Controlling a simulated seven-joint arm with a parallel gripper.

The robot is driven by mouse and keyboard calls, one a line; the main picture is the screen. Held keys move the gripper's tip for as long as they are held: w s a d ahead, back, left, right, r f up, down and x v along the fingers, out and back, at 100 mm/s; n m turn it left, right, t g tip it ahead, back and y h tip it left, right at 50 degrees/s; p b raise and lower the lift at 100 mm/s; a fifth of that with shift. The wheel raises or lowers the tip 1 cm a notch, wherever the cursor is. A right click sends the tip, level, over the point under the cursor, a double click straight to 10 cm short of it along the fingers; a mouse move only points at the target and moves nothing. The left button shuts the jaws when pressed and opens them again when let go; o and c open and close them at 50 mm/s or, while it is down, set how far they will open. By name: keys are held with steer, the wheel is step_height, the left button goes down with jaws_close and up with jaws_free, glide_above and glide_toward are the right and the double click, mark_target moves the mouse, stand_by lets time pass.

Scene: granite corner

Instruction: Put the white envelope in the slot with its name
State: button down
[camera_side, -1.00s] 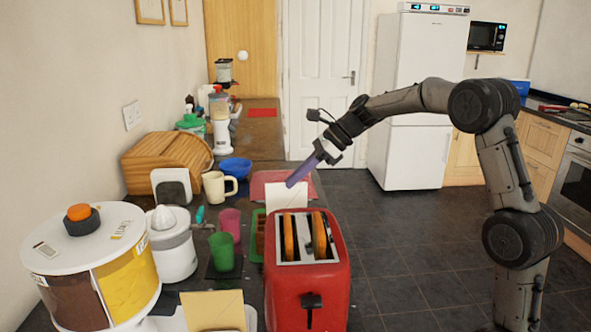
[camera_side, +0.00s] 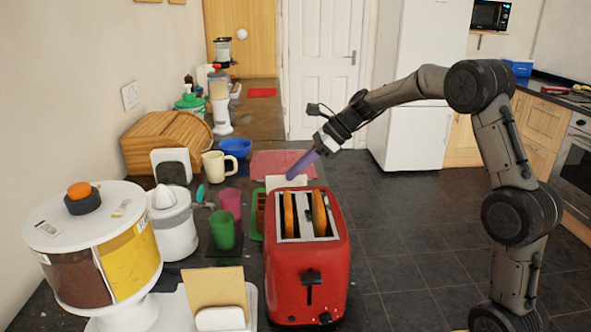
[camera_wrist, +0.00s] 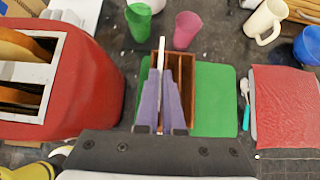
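My gripper (camera_wrist: 162,105) has purple fingers and is shut on the white envelope (camera_wrist: 161,58), which shows edge-on in the wrist view. In the side view my gripper (camera_side: 292,176) points down and left behind the red toaster, with the envelope (camera_side: 286,183) below it, its lower part hidden by the toaster. A brown wooden rack with slots (camera_wrist: 187,75) stands on a green mat (camera_wrist: 215,95). The envelope is over the rack's left part in the wrist view. Its lower edge is hidden, and I cannot tell whether it is inside a slot. No slot names are readable.
The red toaster (camera_side: 318,270) stands close in front of the rack. Green (camera_side: 222,230) and pink (camera_side: 230,203) cups and a cream mug (camera_side: 219,163) stand to the left. A red cloth (camera_wrist: 285,105) lies beside the green mat. A tan card (camera_side: 214,287) stands in front.

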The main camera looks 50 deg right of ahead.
steer(key=c, duration=1)
jaws_free()
steer(key=shift+o, duration=0.2)
steer(key=shift+r, duration=4.05)
